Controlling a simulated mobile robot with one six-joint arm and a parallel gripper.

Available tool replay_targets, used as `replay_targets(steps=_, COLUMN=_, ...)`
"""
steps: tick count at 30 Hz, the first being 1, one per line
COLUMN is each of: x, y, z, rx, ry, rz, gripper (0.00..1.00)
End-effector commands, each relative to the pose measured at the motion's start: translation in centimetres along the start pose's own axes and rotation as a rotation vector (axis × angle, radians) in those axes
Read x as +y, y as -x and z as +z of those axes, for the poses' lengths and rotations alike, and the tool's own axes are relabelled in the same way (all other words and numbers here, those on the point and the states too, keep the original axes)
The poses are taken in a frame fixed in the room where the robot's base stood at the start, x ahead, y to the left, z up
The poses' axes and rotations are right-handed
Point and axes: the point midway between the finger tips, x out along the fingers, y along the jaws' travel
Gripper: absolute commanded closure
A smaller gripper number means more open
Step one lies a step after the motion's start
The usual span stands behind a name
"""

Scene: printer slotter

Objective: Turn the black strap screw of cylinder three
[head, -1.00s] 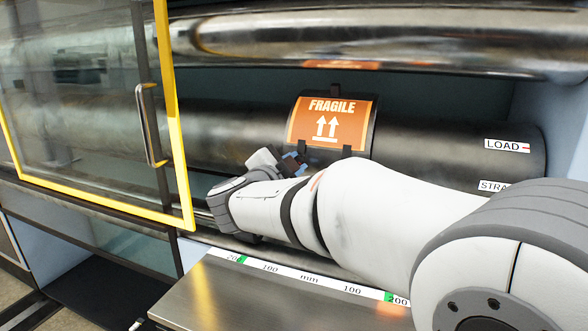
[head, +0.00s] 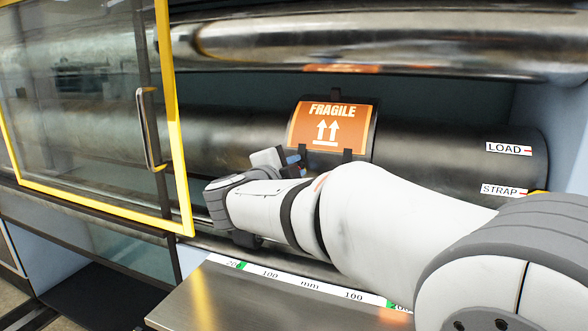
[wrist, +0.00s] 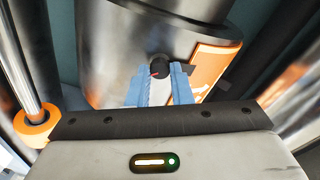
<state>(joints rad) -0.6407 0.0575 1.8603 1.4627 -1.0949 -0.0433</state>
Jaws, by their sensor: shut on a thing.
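The black strap screw (wrist: 160,67), a round dark knob with a small red mark, sits between the blue fingertips of my gripper (wrist: 160,80) in the wrist view. My gripper is shut on it. In the head view my gripper (head: 292,158) is at the lower left of the orange FRAGILE plate (head: 330,125), and the screw cannot be made out there. The plate is strapped on a large dark cylinder (head: 430,150). The cylinder's surface (wrist: 115,50) also fills the upper middle of the wrist view.
A shiny cylinder (head: 380,35) lies above. A yellow-framed glass door (head: 173,120) stands at the left. A metal table with a mm scale (head: 310,284) is below my arm. LOAD (head: 508,148) and STRAP (head: 503,190) labels are at the cylinder's right end.

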Motion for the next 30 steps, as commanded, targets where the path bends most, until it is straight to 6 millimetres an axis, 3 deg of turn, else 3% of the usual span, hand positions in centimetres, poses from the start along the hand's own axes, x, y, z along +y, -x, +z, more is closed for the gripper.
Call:
replay_targets(steps=4, x=0.2, y=0.0, z=0.1, rx=-0.002, ry=0.002, rz=0.003, gripper=1.0)
replay_targets(steps=5, x=0.2, y=0.0, z=0.1, rx=-0.002, ry=0.002, rz=0.003, gripper=0.8)
replay_targets(steps=13, x=0.1, y=0.0, z=0.1, rx=-0.001, ry=0.002, rz=0.001, gripper=0.59)
replay_targets(steps=22, x=0.0, y=0.5, z=0.0, rx=-0.001, ry=0.002, rz=0.0, gripper=0.59)
replay_targets(steps=30, x=-0.1, y=4.9, z=0.1, rx=-0.005, ry=0.001, rz=-0.002, gripper=0.59)
